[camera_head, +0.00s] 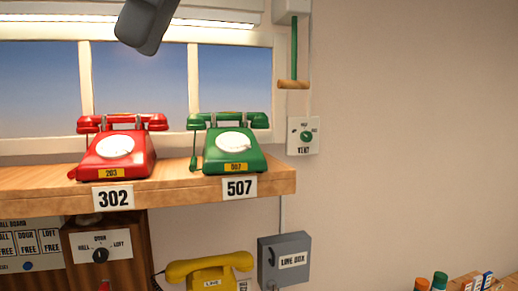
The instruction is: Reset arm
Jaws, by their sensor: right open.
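A dark grey part (146,26), which I take to be my right gripper, hangs in from the top edge, left of centre, in the head view. It is in front of the window and above the phones, apart from them, and nothing shows held in it. Most of it and its arm are outside the frame. My left gripper is not in view. A red dial phone (118,151) and a green dial phone (233,150) stand side by side on a wooden shelf (175,187), handsets on their cradles. A yellow phone (210,270) is partly visible below.
A grey line box (285,260) is right of the yellow phone. A vent dial (304,136) and a green pull handle with a wooden grip (293,84) are on the wall. A wooden dial panel (105,245) is at lower left. The wall at right is bare.

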